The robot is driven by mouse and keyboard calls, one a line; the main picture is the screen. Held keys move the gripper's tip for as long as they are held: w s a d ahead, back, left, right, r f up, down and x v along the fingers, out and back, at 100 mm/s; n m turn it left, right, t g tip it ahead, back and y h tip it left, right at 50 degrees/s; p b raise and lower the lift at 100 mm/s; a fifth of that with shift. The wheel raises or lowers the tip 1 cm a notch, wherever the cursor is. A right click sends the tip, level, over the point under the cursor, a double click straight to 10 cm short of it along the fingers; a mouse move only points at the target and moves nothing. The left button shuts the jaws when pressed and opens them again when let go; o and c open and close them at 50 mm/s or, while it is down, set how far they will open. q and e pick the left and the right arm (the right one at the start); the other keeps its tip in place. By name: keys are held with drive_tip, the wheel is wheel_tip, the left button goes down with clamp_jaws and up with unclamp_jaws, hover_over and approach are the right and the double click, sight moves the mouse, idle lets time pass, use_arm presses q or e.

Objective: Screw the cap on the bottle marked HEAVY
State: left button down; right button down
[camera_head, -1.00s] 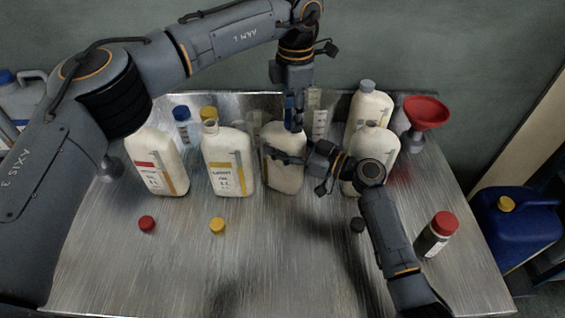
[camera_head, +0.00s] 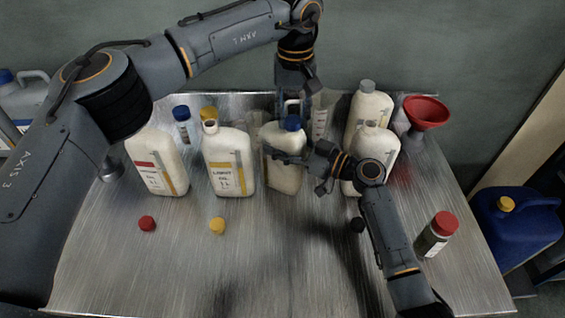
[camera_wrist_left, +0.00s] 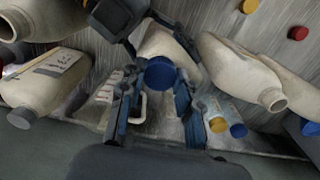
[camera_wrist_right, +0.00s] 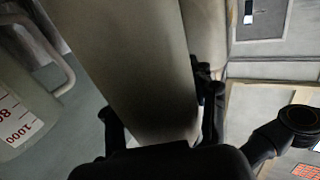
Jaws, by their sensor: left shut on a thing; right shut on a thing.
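A cream bottle (camera_head: 285,172) stands in the middle of the table, with a blue cap (camera_head: 292,123) at its neck. Its label is not visible, so I cannot read HEAVY. My right gripper (camera_head: 290,158) is shut on the bottle's body; the right wrist view shows the bottle (camera_wrist_right: 140,70) between its fingers. My left gripper (camera_wrist_left: 156,88) is at the cap, coming from behind and above. In the left wrist view its fingers stand on either side of the blue cap (camera_wrist_left: 160,73); their contact is hard to see. I cannot tell how tightly the cap sits.
Red-label (camera_head: 150,150) and yellow-label (camera_head: 222,145) bottles stand left, with two more cream bottles right (camera_head: 368,112). A red cap (camera_head: 147,223), yellow cap (camera_head: 217,226) and black cap (camera_head: 357,225) lie in front. A red funnel (camera_head: 427,112) and red-capped jar (camera_head: 436,236) stand right.

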sight(303, 151)
use_arm(q)
drive_tip(key=c, duration=0.9)
unclamp_jaws()
use_arm(e)
drive_tip(key=shift+f, duration=0.1)
use_arm(q)
drive_tip(key=shift+o, duration=0.2)
wheel_tip(303, 151, up, 12)
use_arm(e)
drive_tip(key=shift+c, duration=1.7)
unclamp_jaws()
drive_tip(key=v, duration=0.7)
drive_tip(key=shift+s+d, duration=0.15)
drive_tip(key=shift+d, duration=0.1)
